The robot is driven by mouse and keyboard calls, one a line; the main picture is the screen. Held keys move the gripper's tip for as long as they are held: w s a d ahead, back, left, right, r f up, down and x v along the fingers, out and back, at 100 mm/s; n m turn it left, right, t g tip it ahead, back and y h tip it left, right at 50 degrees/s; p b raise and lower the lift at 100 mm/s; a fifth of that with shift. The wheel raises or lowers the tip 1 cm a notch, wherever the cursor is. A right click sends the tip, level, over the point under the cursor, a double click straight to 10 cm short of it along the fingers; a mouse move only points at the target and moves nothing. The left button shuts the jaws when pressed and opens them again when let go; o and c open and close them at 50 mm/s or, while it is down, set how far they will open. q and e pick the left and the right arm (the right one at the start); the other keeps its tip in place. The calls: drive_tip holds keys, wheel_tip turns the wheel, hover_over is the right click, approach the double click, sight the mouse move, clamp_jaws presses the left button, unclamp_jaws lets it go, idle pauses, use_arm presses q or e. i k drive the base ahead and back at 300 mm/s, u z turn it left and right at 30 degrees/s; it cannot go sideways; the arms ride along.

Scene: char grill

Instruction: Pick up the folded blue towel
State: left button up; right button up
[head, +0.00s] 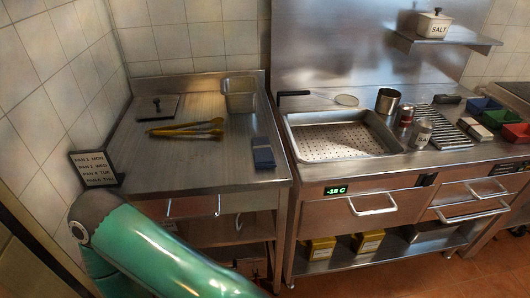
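The folded blue towel (263,153) lies flat on the steel table at the left, near its right edge. It is a small dark blue rectangle with its long side running away from me. Nothing covers it. My green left arm comes in at the bottom left, in front of the table and lower than the towel. Its gripper is outside the picture. My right arm and gripper do not show.
On the left steel table (205,170) are yellow-handled tongs (188,128), a flat press (157,107) and a steel pan (239,95). A small sign (95,168) stands at its left edge. The grill counter with a perforated tray (340,141) adjoins on the right. The table's front middle is clear.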

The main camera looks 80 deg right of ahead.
sight(264, 157)
drive_tip(key=z, duration=0.05)
drive_tip(key=i, duration=0.25)
drive_tip(key=z, duration=2.8)
drive_tip(key=i, duration=0.55)
drive_tip(key=u, duration=0.3)
drive_tip(key=k, duration=0.55)
drive_tip(key=z, duration=0.2)
drive_tip(key=i, duration=0.55)
drive_tip(key=u, duration=0.25)
drive_tip(key=k, duration=0.3)
drive_tip(key=z, duration=0.1)
